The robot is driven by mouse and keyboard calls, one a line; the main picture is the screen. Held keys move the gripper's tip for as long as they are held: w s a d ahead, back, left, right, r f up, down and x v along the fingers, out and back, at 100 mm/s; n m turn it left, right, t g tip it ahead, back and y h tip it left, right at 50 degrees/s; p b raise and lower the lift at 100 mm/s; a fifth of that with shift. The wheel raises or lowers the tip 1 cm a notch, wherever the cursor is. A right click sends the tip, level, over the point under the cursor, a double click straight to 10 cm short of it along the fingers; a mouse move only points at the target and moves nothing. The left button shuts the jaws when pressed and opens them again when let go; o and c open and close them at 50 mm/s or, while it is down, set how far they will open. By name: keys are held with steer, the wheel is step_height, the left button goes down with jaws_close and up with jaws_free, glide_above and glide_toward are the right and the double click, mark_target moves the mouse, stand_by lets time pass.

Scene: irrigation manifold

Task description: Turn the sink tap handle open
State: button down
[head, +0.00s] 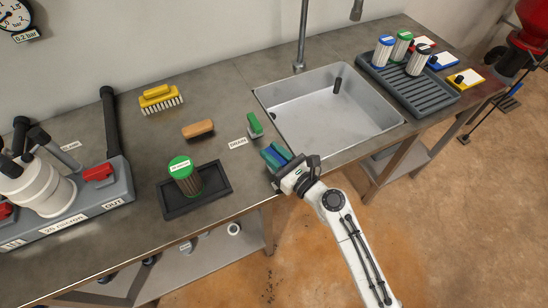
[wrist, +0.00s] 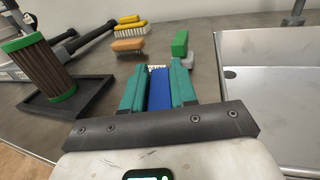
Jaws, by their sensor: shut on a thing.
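My gripper (head: 275,153) is at the front left corner of the sink, its teal fingers closed on a blue bar. In the wrist view, the blue bar (wrist: 160,90) lies lengthwise between both fingers and touches them; its lower end is hidden by the gripper. I cannot tell whether this bar is the tap handle. A green handle (head: 254,123) on a small grey body stands just beyond my fingertips, left of the sink; it also shows in the wrist view (wrist: 180,43). The tap's upright pipe (head: 301,40) rises behind the sink; its top is out of view.
The sink (head: 394,123) is right of my gripper. A green-capped filter (head: 187,178) stands on a black tray (head: 222,187) to the left. A tan brush (head: 198,129) and yellow brush (head: 156,92) lie behind. A grey rack (head: 440,101) holds several cartridges.

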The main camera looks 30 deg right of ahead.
steer(key=n+g+y+b, duration=0.1)
steer(key=n+y, duration=0.2)
steer(key=y, duration=0.1)
steer(key=shift+g+b, duration=0.3)
steer(key=n+g+y, duration=0.1)
steer(key=y, duration=0.1)
steer(key=n+g+y, duration=0.2)
steer(key=shift+a+r+n+g+y, duration=0.1)
steer(key=shift+r+n+g+y, duration=0.05)
steer(key=shift+n+g+y, duration=0.15)
steer(key=n+g+y, duration=0.2)
steer(key=g, duration=0.1)
steer(key=n+g+y, duration=0.1)
steer(key=n+g, duration=0.1)
steer(key=g, duration=0.1)
steer(key=shift+s+y, duration=0.1)
steer(key=shift+y, duration=0.3)
steer(key=shift+s+a+n+g+y+b, duration=0.15)
steer(key=shift+n+g+y, duration=0.1)
steer(key=shift+n+g, duration=1)
steer(key=shift+s+n+g+y+b, duration=0.2)
steer(key=shift+n+g, duration=0.65)
steer(key=shift+g, duration=0.8)
steer(key=shift+w+g, duration=0.1)
steer(key=shift+g, duration=0.3)
steer(key=c, duration=1)
jaws_free()
